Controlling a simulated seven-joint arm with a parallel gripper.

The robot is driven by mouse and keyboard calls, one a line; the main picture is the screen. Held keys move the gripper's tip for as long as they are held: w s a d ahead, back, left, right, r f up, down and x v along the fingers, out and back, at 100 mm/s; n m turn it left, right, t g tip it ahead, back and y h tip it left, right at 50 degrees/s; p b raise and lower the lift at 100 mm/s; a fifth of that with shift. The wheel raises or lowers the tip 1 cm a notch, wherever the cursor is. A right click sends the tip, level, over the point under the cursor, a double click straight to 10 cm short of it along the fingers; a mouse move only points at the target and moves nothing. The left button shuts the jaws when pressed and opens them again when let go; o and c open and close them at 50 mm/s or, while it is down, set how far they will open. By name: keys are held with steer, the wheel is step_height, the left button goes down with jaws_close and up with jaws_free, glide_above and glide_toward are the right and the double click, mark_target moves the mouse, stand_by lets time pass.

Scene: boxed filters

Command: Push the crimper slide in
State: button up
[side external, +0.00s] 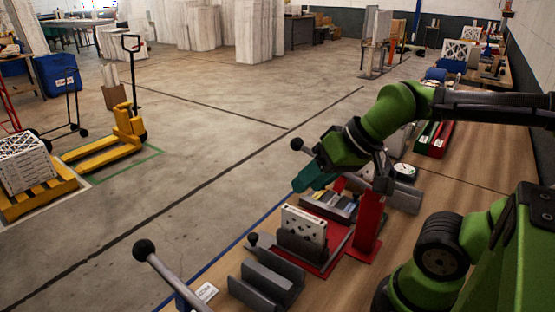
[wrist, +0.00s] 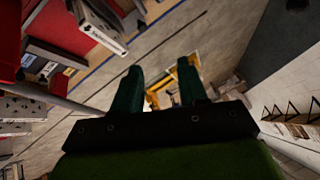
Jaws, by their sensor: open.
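In the side view, a red crimper stand (side external: 367,225) with a red base plate (side external: 338,262) stands on the bench. A grey slide-like holder (side external: 302,250) on the base carries an upright white-framed filter (side external: 304,222). A small black knob (side external: 253,239) sits just left of it; I cannot tell which part it belongs to. My gripper (side external: 308,180) is above and behind the filter, with teal fingers pointing left, apart from it. In the wrist view my gripper (wrist: 158,90) shows two spread fingers with nothing held. The filter (wrist: 95,28) shows at upper left.
A lever with a black ball (side external: 144,250) rises in the foreground; another ball-ended lever (side external: 296,144) is near my gripper. A grey channel (side external: 266,288) and white label card (side external: 206,292) lie near the front. A dial gauge (side external: 404,171) stands behind. Open floor lies left of the bench.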

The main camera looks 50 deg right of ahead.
steer(key=shift+o, duration=1.1)
steer(key=shift+f, duration=0.25)
steer(key=m+g+h, duration=0.2)
steer(key=m+g, duration=0.3)
steer(key=g, duration=0.2)
glide_above(253, 235)
step_height(253, 235, down, 5)
step_height(253, 235, down, 16)
steer(key=shift+f, duration=0.15)
jaws_close()
